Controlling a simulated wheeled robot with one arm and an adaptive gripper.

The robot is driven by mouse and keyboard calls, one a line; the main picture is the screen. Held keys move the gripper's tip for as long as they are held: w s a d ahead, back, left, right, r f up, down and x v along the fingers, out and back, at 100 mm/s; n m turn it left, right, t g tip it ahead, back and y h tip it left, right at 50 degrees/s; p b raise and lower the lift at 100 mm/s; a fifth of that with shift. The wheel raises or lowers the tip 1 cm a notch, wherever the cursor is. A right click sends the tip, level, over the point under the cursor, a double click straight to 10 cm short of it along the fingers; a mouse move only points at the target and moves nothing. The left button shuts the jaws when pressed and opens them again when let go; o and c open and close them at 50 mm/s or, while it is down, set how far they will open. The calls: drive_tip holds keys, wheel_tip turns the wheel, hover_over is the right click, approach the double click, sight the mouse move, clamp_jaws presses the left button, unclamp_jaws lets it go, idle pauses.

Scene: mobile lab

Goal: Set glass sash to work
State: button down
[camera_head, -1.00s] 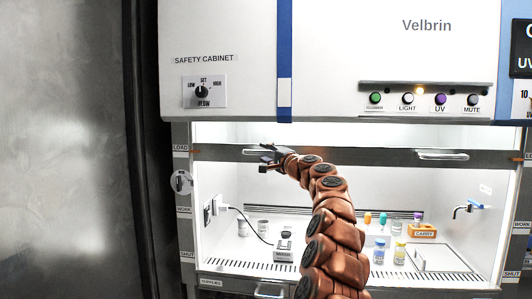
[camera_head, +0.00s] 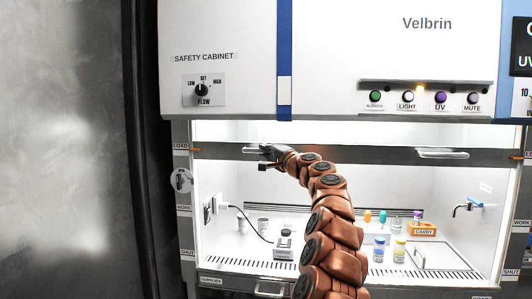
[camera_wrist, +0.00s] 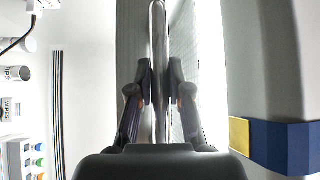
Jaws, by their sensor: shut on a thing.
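The glass sash (camera_head: 345,153) of the safety cabinet shows by its dark bottom rail, which runs across near the top of the opening. Its left end is level with the LOAD label (camera_head: 181,147); the WORK (camera_head: 183,208) and SHUT (camera_head: 187,252) labels are lower on the frame. My gripper (camera_head: 266,155) is at the rail's left handle (camera_head: 252,150). In the wrist view my gripper (camera_wrist: 160,95) is shut on this handle, a shiny metal bar (camera_wrist: 159,45) that passes between the two fingers. The rail's right handle (camera_head: 442,153) is free.
A FLOW knob (camera_head: 202,90) and a button row are on the upper panel. A drawer handle (camera_head: 270,289) is below.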

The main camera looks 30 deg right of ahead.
idle(0.3)
wheel_tip(320, 180, down, 25)
drive_tip(key=b, duration=2.1)
drive_tip(key=c, duration=1.1)
unclamp_jaws()
drive_tip(key=s+f, duration=0.1)
drive_tip(key=s, duration=1)
drive_tip(key=shift+s+d+f, duration=0.3)
drive_tip(key=shift+s+d, duration=0.1)
